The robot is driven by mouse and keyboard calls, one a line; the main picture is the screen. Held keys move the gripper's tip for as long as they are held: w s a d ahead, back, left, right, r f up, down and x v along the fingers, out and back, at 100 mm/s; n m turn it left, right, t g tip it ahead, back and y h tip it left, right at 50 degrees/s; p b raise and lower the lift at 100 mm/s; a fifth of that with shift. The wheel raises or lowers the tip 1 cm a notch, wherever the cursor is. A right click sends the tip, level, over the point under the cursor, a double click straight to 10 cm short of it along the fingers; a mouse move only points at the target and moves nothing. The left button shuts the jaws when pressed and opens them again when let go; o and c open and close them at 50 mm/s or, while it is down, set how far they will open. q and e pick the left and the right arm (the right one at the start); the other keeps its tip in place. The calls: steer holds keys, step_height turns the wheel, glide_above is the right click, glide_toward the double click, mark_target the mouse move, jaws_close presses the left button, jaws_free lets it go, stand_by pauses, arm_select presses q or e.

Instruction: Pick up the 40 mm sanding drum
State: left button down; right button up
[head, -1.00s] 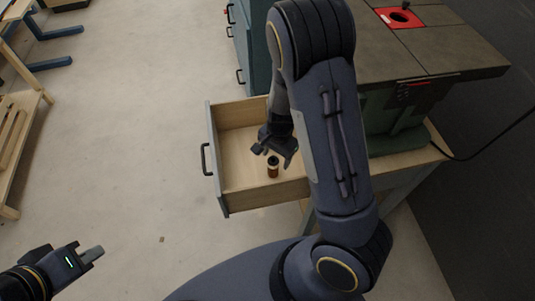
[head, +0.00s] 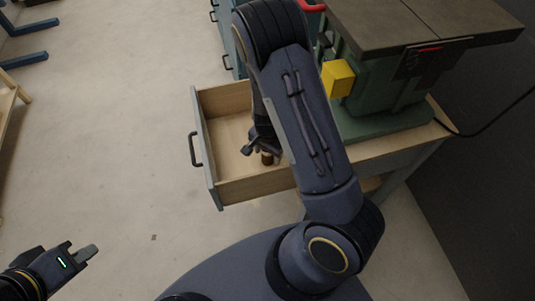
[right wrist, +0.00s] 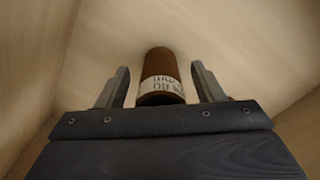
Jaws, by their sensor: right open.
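A small brown sanding drum (head: 267,158) stands in the open drawer, partly hidden by my right gripper in the head view. In the right wrist view the drum (right wrist: 160,65) has a white label with upside-down print ending in "mm"; I cannot read the number surely. My right gripper (head: 264,146) is down in the drawer. Its open fingers (right wrist: 161,84) stand on either side of the drum, with a gap showing on each side.
The pale wooden drawer (head: 222,100) has raised walls around the drum and a dark handle on its front. A green machine (head: 385,105) with a yellow box (head: 338,78) stands on the bench to the right.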

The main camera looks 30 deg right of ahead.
steer(key=shift+r, duration=0.1)
steer(key=c, duration=1.1)
